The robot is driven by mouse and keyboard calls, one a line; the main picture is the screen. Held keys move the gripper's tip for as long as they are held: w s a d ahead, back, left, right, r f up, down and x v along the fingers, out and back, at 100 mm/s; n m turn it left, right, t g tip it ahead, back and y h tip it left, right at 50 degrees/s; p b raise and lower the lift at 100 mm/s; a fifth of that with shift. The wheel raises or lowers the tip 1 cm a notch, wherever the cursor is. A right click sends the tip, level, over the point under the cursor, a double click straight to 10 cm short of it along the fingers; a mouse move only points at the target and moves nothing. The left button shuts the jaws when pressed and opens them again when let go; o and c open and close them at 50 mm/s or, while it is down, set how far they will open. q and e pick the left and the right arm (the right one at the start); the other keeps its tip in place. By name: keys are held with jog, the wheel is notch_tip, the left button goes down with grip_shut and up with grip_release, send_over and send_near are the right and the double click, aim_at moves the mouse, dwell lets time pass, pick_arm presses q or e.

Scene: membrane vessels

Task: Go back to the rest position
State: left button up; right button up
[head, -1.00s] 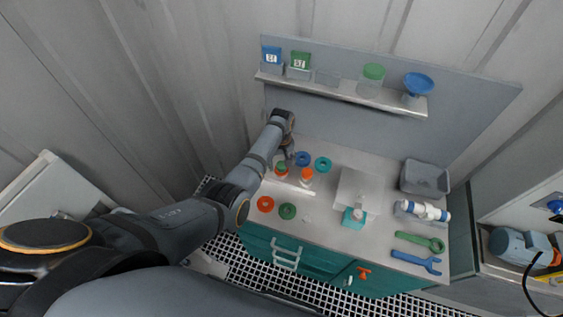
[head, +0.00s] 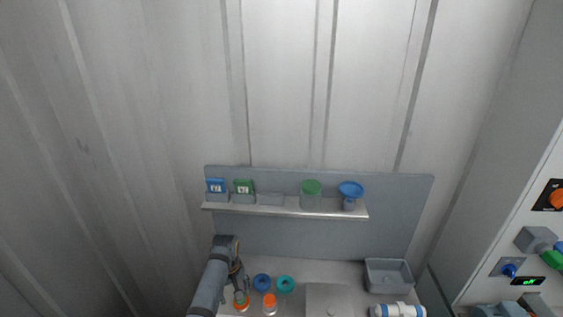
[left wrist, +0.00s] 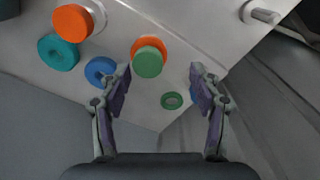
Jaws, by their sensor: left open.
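My left gripper (head: 241,290) shows at the bottom of the head view, low over the left part of the bench. In the left wrist view it (left wrist: 162,82) is open, with nothing held between its fingers. A vessel with a green cap over an orange ring (left wrist: 148,60) stands ahead of the fingers, seen from above and apart from them. It also shows just below the gripper in the head view (head: 242,305). An orange-capped vessel (head: 269,302) stands to its right. My right gripper is not in view.
A blue ring (head: 262,282) and a teal ring (head: 286,284) lie behind the vessels. A grey bin (head: 387,276) and a white-and-blue cylinder (head: 398,311) are at right. A shelf (head: 285,208) with several containers hangs at the back. A green ring (left wrist: 172,100) lies beyond the fingers.

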pick_arm(q)
jog(key=s+a+m+t, duration=0.1)
jog(key=s+a+m, duration=0.15)
jog(key=s, duration=0.45)
jog(key=s+a+m+t, duration=0.1)
jog(key=s+a, duration=0.3)
jog(key=s, duration=0.3)
jog(key=s+r+m+t, duration=0.2)
jog(key=s+r+m, duration=0.2)
jog(key=s+r, duration=0.6)
jog(key=s+a+f+g+y+b, duration=0.15)
jog(key=f+b, duration=0.25)
jog(key=f, duration=1.4)
jog(key=s+a+f+h+b, duration=0.1)
jog(key=s+f+b, duration=0.15)
jog(key=f, duration=1.55)
jog(key=s+f+g+b, duration=0.1)
jog(key=s+f+b, duration=0.5)
jog(key=s+f, duration=1.2)
notch_tip(320, 180, down, 4)
jog(key=shift+s+a+f+n+b, duration=0.1)
jog(key=shift+s+a+n+b, duration=0.15)
jog(key=shift+a+n, duration=0.2)
jog(key=shift+g, duration=0.25)
